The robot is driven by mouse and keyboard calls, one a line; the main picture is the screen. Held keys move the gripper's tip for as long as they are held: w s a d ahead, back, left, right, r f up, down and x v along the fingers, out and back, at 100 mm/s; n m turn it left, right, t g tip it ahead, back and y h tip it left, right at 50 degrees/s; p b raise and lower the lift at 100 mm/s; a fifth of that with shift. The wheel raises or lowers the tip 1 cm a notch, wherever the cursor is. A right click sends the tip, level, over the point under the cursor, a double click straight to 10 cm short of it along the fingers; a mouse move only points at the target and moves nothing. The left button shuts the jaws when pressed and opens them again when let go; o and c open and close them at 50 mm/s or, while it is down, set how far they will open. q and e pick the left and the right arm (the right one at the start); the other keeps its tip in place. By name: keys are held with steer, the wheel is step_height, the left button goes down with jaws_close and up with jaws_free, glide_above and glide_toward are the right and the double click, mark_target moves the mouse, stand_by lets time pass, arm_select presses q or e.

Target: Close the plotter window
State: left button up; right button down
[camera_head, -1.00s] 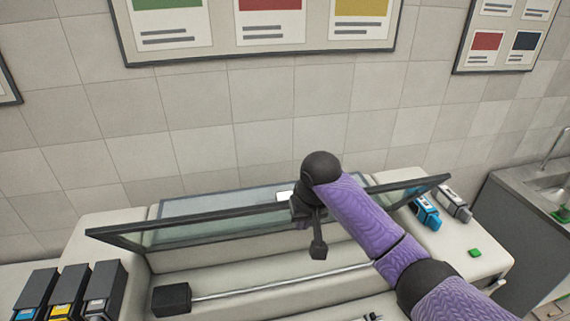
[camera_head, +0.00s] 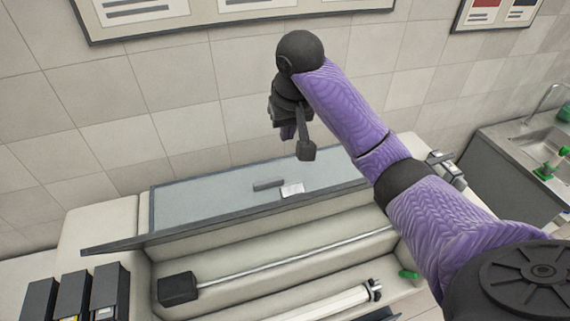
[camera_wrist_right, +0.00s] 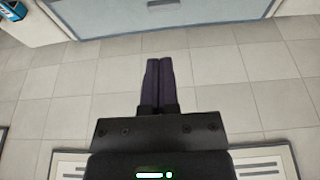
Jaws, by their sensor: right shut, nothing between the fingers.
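The plotter (camera_head: 95,225) is a pale machine against the tiled wall. Its window (camera_head: 205,203) is a grey-blue pane in a dark frame, with a small dark bar (camera_head: 268,184) and a white label on it. A long dark frame edge juts out past the pane at lower left; I cannot tell the window's exact angle. My right gripper (camera_head: 287,132) is above and behind the pane, apart from it. In the wrist view my right gripper (camera_wrist_right: 158,60) is shut and empty, with tiled wall behind its fingers. Part of the pane (camera_wrist_right: 210,12) shows at the top. My left gripper is not in view.
Several dark cartridges (camera_head: 70,295) stand at the lower left. A thin rod with a black block (camera_head: 178,288) and a white roll (camera_head: 325,302) lie in front of the window. A grey sink cabinet (camera_head: 515,180) is at right. Wall boards hang above.

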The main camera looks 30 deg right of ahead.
mark_target(284, 201)
steer(key=f+p, duration=0.1)
steer(key=f, duration=0.2)
steer(key=s+f+p, duration=0.1)
steer(key=f, duration=0.2)
steer(key=f+p, duration=0.1)
steer(key=f, duration=0.2)
steer(key=shift+s+a+f, duration=0.1)
steer(key=shift+s, duration=0.3)
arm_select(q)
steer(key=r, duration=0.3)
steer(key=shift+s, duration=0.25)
arm_select(e)
steer(key=shift+f, duration=0.2)
steer(key=shift+w, duration=0.1)
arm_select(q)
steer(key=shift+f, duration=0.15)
